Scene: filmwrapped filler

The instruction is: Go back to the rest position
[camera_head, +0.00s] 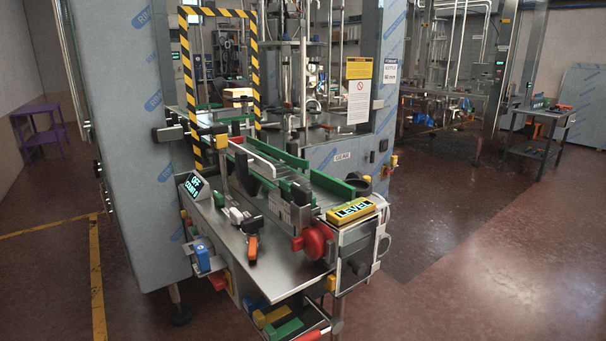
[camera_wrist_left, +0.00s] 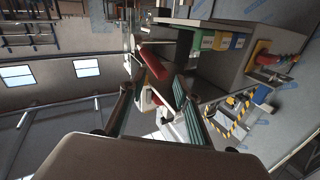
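My left gripper (camera_wrist_left: 153,92) shows only in the left wrist view. Its two fingers, with teal ribbed pads, stand apart. It looks open, and I see nothing clamped between the pads. A red cylinder (camera_wrist_left: 154,62) shows beyond the fingertips, apart from them as far as I can tell. Neither of my arms shows in the head view, and my right gripper is in neither view.
A filler machine with a steel worktop (camera_head: 262,272), green conveyor rails (camera_head: 330,183), a red knob (camera_head: 318,241) and a yellow LEVEL box (camera_head: 351,210) stands ahead. Coloured bins (camera_head: 284,328) sit below. A side table (camera_head: 538,140) stands at the right. The right floor is clear.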

